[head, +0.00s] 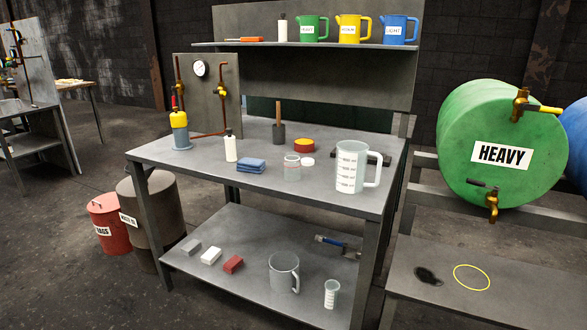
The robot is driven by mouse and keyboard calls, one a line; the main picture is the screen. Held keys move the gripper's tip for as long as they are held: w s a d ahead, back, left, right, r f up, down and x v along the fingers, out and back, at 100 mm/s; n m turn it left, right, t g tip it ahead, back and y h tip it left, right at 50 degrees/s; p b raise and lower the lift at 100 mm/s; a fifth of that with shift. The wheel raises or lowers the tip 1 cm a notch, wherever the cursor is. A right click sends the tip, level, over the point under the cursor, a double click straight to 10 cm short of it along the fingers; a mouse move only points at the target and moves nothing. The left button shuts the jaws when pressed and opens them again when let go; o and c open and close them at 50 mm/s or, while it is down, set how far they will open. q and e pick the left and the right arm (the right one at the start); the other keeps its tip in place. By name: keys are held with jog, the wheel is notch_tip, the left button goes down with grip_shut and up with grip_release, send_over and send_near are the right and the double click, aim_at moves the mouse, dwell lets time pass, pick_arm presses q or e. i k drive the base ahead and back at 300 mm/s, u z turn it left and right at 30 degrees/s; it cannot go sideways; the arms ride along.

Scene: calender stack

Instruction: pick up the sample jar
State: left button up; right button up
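A small clear jar (292,168), which looks like the sample jar, stands upright on the workbench top (205,165), near its middle. A white round lid (308,162) lies just to its right. I cannot tell whether the jar holds anything. Neither of my grippers is in view.
A large measuring jug (348,168) stands right of the jar. A folded blue cloth (251,165) and a white bottle (230,147) are to its left. A green drum (500,145) is at right.

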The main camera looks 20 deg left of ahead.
aim_at(292, 164)
jog(key=u, duration=0.15)
jog(key=k, duration=0.9)
jog(key=u, duration=2.15)
jog(key=i, duration=2.2)
jog(key=z, duration=0.8)
jog(key=i, duration=1.15)
jog(key=z, duration=1.2)
